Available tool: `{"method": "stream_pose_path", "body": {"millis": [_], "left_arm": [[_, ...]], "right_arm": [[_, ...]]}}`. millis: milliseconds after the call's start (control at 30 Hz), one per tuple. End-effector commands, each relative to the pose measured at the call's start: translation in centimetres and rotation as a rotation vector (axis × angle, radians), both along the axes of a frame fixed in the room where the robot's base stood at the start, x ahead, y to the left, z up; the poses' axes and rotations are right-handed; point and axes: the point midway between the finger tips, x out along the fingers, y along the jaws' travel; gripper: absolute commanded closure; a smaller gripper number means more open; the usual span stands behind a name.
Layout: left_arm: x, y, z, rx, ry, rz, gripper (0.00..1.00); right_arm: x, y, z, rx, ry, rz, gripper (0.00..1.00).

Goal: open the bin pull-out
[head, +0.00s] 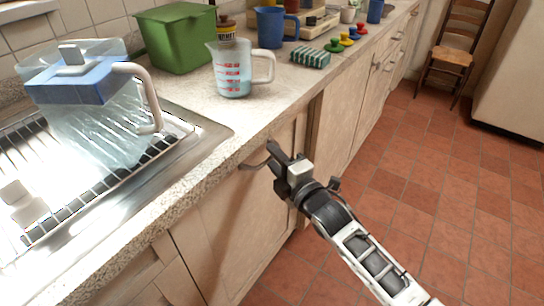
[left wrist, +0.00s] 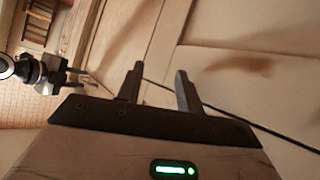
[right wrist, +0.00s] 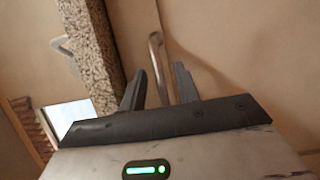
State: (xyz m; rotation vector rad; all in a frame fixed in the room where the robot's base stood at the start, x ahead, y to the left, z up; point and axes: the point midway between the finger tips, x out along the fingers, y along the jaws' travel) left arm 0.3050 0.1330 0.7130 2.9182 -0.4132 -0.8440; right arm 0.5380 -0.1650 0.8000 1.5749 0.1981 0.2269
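The bin pull-out is most likely the pale wooden front (head: 232,232) under the counter by the sink, with a curved metal handle (head: 254,165) near its top. My right gripper (head: 277,158) is at this handle. In the right wrist view the handle (right wrist: 157,62) stands between the two spread fingers (right wrist: 160,90), which do not visibly clamp it. The front looks closed. My left gripper is outside the head view; its wrist view shows its fingers (left wrist: 159,88) apart and empty, facing pale cabinet panels.
The speckled counter (head: 190,112) overhangs the front, its edge close to my right gripper. A filter jug (head: 75,85) stands on the sink drainer; a measuring cup (head: 231,72) and a green bin (head: 175,38) stand behind. Red tiled floor (head: 420,180) is free at right.

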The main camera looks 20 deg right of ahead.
Motion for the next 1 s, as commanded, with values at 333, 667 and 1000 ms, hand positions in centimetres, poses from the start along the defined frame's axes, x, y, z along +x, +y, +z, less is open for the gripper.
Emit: {"method": "stream_pose_path", "body": {"millis": [333, 667, 1000], "left_arm": [[0.12, -0.03, 0.22, -0.001, -0.007, 0.000, 0.64], [0.14, -0.04, 0.29, -0.002, -0.009, 0.000, 0.64], [0.07, -0.05, 0.65, -0.003, -0.003, -0.001, 0.64]], "right_arm": [[1.20, 0.41, 0.04, 0.001, 0.000, 0.001, 0.68], [1.16, 0.37, 0.03, 0.001, 0.000, 0.001, 1.00], [0.32, -0.01, 0.09, -0.002, 0.002, 0.015, 1.00]]}}
